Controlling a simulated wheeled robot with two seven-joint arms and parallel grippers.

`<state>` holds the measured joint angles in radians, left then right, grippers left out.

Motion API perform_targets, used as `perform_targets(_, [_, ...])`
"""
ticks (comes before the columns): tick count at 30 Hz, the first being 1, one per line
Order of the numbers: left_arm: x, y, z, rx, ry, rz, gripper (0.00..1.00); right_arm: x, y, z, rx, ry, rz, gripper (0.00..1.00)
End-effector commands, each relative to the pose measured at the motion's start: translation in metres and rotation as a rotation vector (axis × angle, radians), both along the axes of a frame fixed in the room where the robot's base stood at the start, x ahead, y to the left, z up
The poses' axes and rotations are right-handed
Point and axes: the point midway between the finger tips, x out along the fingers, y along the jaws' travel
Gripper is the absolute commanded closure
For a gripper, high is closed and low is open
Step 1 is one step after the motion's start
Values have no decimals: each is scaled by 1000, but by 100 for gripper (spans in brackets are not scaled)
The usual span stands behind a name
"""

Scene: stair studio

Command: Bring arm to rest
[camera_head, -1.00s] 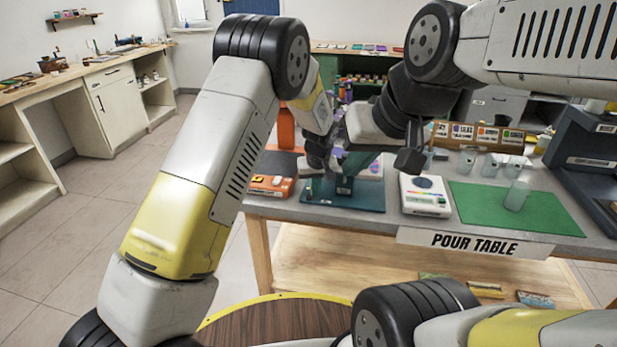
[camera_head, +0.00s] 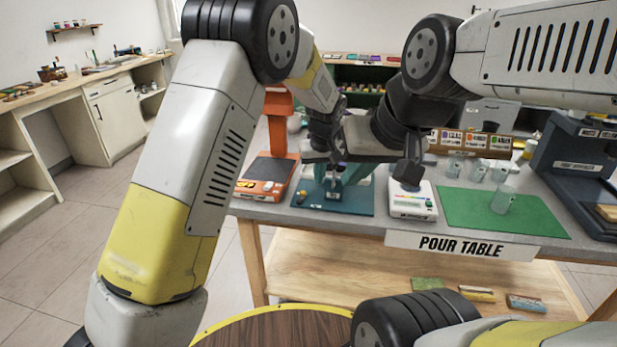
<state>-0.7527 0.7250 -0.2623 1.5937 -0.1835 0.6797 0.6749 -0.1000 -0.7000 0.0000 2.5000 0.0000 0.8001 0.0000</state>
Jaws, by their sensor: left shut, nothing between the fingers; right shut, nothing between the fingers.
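My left arm (camera_head: 185,165) rises from the lower left to a black elbow joint, then bends down to the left gripper (camera_head: 318,155). That gripper is shut and empty, above the back of a teal mat on the pour table. My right arm (camera_head: 560,55) comes in from the upper right and bends down at a black joint. Its shut, empty gripper (camera_head: 408,172) is over the back of a white scale. The two wrists are close together in the picture and overlap there; I cannot tell whether they touch.
The pour table (camera_head: 385,219) carries an orange device (camera_head: 267,172), the teal mat (camera_head: 345,204), the white scale (camera_head: 413,203) and a green mat (camera_head: 470,212) with a clear cup (camera_head: 502,200). More clear cups and a dark machine (camera_head: 575,165) stand to the right. Floor at left is clear.

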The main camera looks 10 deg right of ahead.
Motion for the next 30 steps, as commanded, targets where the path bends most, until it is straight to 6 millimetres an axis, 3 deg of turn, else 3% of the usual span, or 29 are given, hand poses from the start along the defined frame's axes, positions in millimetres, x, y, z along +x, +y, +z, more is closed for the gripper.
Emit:
perform_targets(14, [-2,-1,10,-1,0,0,100,0,0,0,0,0,0,100])
perform_targets(17, [-3,7,18,-11,0,5,100,0,0,0,0,0,0,100])
perform_targets(20, [-9,30,42,-39,2,13,100,0,0,0,0,0,0,100])
perform_targets(23, [-22,65,77,-81,0,17,100,0,0,0,0,0,0,100])
perform_targets(30, [-82,154,150,-170,-31,6,100,0,0,0,0,0,0,100])
